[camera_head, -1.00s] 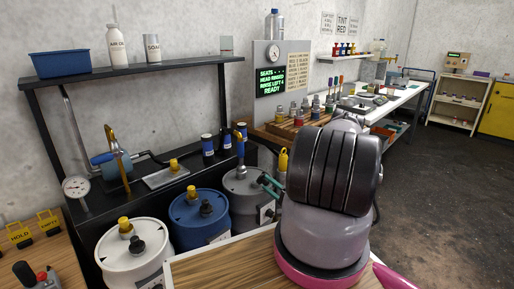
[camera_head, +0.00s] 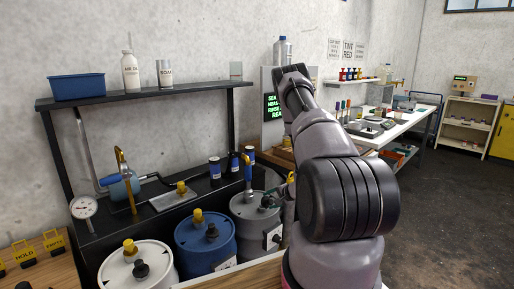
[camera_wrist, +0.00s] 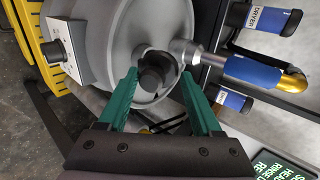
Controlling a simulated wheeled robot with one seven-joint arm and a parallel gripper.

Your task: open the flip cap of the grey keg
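The grey keg (camera_head: 250,213) stands at the right end of the keg row, partly behind my arm. In the wrist view its round grey top (camera_wrist: 115,45) fills the upper middle. A black cap (camera_wrist: 152,78) sits on that top; it looks closed, but its lid edge is hard to make out. My gripper (camera_wrist: 159,73) has green fingers, spread apart, one on each side of the black cap. I cannot tell whether either finger touches it. In the head view the gripper (camera_head: 277,194) is small and partly hidden at the keg's right side.
A metal fitting with a blue-and-gold handle (camera_wrist: 250,70) is close to the right finger. A white box (camera_wrist: 62,50) is on the keg's side. The blue keg (camera_head: 206,245) and white keg (camera_head: 130,272) stand to the left. Blue-labelled canisters (camera_head: 215,170) stand behind.

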